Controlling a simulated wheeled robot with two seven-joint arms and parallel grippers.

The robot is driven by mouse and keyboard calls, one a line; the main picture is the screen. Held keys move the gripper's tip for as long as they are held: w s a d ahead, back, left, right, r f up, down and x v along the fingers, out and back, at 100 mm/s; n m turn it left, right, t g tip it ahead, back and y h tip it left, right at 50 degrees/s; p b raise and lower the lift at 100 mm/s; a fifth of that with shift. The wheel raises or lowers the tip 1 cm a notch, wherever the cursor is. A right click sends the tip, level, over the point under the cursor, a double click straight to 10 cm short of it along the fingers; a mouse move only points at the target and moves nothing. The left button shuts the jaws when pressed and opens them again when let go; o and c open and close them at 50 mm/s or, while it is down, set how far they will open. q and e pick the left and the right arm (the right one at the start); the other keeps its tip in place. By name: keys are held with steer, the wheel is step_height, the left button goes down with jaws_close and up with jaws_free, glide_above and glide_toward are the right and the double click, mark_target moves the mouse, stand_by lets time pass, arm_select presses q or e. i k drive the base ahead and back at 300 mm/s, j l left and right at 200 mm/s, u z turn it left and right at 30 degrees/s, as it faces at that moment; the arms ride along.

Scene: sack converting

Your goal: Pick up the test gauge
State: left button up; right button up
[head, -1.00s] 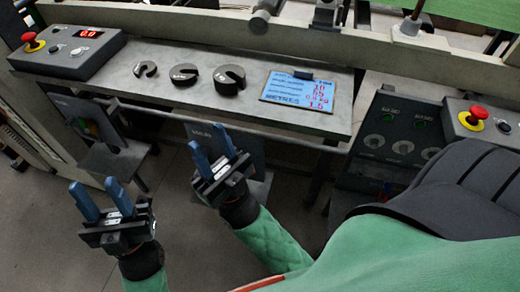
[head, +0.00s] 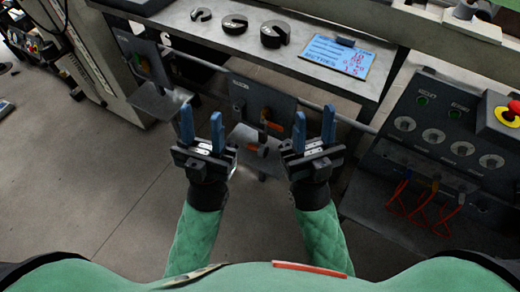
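My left gripper (head: 201,122) and my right gripper (head: 313,120) stand side by side in the head view, blue fingers apart, with nothing between them. Beyond and between them is a grey upright panel (head: 244,98) with an orange-and-dark item (head: 265,118) on its face. Another orange-tipped item (head: 257,149) shows just below it. A second panel (head: 132,55) at the left carries a small orange and green item (head: 145,65). I cannot tell which of these, if any, is the test gauge. The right gripper's fingers are right of the middle panel's items, apart from them in the picture.
A grey shelf (head: 290,62) above holds dark slotted discs (head: 234,23) and a blue written card (head: 337,59). A control panel with knobs (head: 431,125) and a red button (head: 510,110) stands at the right, orange cables (head: 421,207) below. The floor (head: 90,170) at left is open.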

mark_target(262, 151)
steer(key=j+z, duration=0.15)
steer(key=z, duration=0.25)
steer(key=k+z, duration=0.1)
steer(key=z, duration=0.35)
steer(key=k+j+z, duration=0.25)
steer(key=k+j, duration=0.25)
steer(key=k+j+z, duration=0.2)
steer(key=k+j, duration=0.2)
steer(key=k+j+z, duration=0.25)
steer(key=k, duration=0.4)
